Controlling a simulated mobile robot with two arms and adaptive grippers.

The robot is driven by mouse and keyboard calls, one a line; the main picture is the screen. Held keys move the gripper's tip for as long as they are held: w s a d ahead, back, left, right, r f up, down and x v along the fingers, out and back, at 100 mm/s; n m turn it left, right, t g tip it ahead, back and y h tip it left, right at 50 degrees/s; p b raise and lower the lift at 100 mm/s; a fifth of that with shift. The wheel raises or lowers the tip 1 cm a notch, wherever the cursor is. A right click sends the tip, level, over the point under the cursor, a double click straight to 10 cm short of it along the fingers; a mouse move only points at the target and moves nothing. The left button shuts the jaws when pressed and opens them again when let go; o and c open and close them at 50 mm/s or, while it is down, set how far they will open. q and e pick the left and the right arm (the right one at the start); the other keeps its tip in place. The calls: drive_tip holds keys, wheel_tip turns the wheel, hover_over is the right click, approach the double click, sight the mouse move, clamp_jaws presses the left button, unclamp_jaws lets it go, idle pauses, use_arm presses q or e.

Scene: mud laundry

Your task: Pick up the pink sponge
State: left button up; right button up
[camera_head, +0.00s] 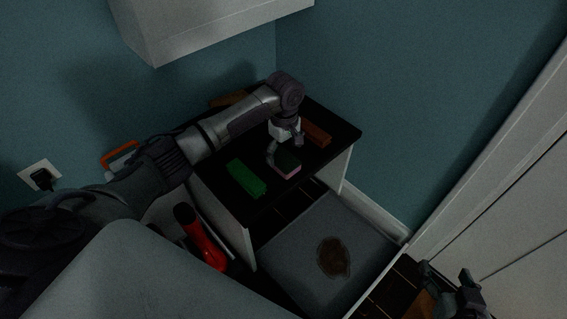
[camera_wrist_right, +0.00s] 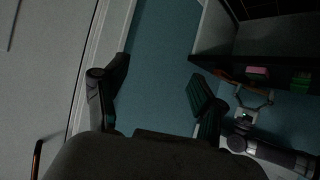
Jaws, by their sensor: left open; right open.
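The pink sponge (camera_head: 291,172) lies on the black top of a low cabinet (camera_head: 325,155), near its front edge. Its upper face looks dark and its side is pink. It also shows in the right wrist view (camera_wrist_right: 257,70). My left gripper (camera_head: 285,147) is open, pointing down just behind and above the sponge. One finger is close to the sponge's left end; contact cannot be told. The left gripper also shows in the right wrist view (camera_wrist_right: 254,98). My right gripper (camera_head: 447,277) is open and empty at the lower right, far from the sponge. Its fingers frame the right wrist view (camera_wrist_right: 160,82).
A green block (camera_head: 246,179) lies left of the sponge, and an orange-brown block (camera_head: 316,133) lies behind it. A red bottle-like object (camera_head: 203,240) stands beside the cabinet. A grey mat (camera_head: 305,270) with a brown stain is in front. A white wall unit (camera_head: 200,25) hangs above.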

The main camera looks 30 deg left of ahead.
sight(286, 162)
use_arm(q)
drive_tip(key=shift+w+d+f+b, duration=0.1)
drive_tip(key=shift+f+b, duration=0.25)
drive_tip(key=shift+f, duration=0.25)
drive_tip(key=shift+w+d+f+b, duration=0.1)
drive_tip(key=shift+f+b, duration=0.2)
drive_tip(key=shift+f, duration=0.25)
wheel_tip(286, 162, down, 2)
drive_tip(key=shift+f+b, duration=0.2)
drive_tip(key=shift+b, duration=0.35)
use_arm(e)
drive_tip(key=w+a+r+t+y, duration=0.1)
drive_tip(key=w+r+t, duration=0.1)
drive_tip(key=r, duration=0.3)
drive_tip(key=w+a+r+t+y, duration=0.1)
drive_tip(key=r+t, duration=0.4)
drive_tip(key=shift+w+a+r, duration=0.25)
drive_tip(key=shift+w, duration=0.1)
use_arm(q)
drive_tip(key=c, duration=0.8)
